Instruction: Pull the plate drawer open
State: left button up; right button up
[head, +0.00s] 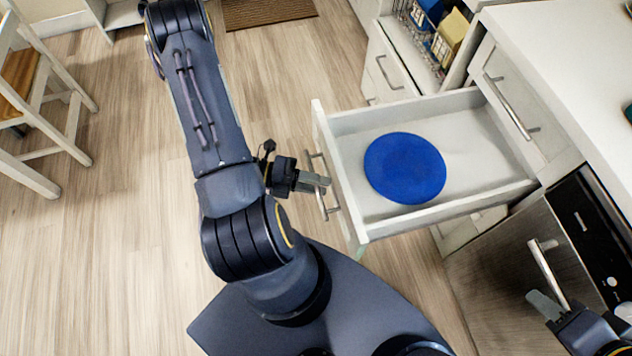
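The white plate drawer (473,131) stands well out from its cabinet in the head view, and its inside shows. A round blue plate (404,168) lies flat in it, toward the front panel. The drawer's metal handle (333,211) is on the front panel, facing left. My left gripper (320,182) is at the middle of this handle, with its fingers closed together across the bar. My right gripper (550,303) is at the bottom right corner, partly cut off, close to the appliance handle; its finger opening is unclear.
A steel-fronted appliance (510,285) with a bar handle (545,272) stands right of the drawer. A white countertop (570,60) lies above. Another closed drawer (512,100) and shelving with boxes (450,38) are behind. A chair (45,100) stands far left; the wooden floor between is clear.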

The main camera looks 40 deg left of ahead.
pick_arm(q)
jog(key=v, duration=0.7)
jog(key=shift+s+a+p, duration=0.25)
jog(key=shift+a+p, duration=0.1)
jog(key=shift+r, duration=0.15)
